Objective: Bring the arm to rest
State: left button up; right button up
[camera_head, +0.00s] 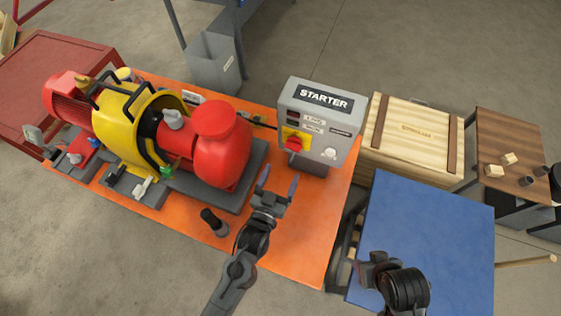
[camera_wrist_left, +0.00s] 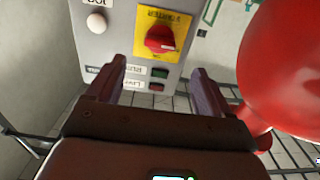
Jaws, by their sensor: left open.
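My left gripper (camera_head: 277,186) is open and empty above the orange skid top (camera_head: 292,238), in front of the grey starter box (camera_head: 317,110). In the left wrist view its two fingers (camera_wrist_left: 160,90) stand apart with nothing between them. Beyond them the starter box (camera_wrist_left: 110,45) appears upside down, with a red rotary knob (camera_wrist_left: 160,38) on a yellow plate. The fingers look apart from the box. My right gripper (camera_head: 375,268) is over the blue table (camera_head: 430,215) at the lower right; its jaws are not clear.
A red and yellow pump (camera_head: 215,150) stands left of my left gripper. A dark cylinder (camera_head: 213,221) stands on the skid beside my left wrist. A wooden crate (camera_head: 415,135) and a brown table (camera_head: 500,130) with small blocks are at the right.

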pick_arm(q)
jog(key=s+a+r+g+y+p, duration=0.1)
jog(key=s+a+r+g+p, duration=0.1)
jog(key=s+a+r+p, duration=0.3)
jog(key=s+a+r+g+y+p, duration=0.25)
jog(key=s+a+p, duration=0.2)
jog(key=a, duration=0.35)
jog(key=s+a+r+g+p, duration=0.1)
jog(key=s+a+g, duration=0.2)
jog(key=s, duration=0.3)
jog(key=s+a+r+n+g+y+p, duration=0.1)
jog(key=s+a+g, duration=0.2)
jog(key=s+g, duration=0.3)
jog(key=shift+a, duration=0.15)
jog(key=shift+r+y, duration=0.1)
jog(key=shift+y, duration=0.15)
jog(key=shift+c, duration=0.5)
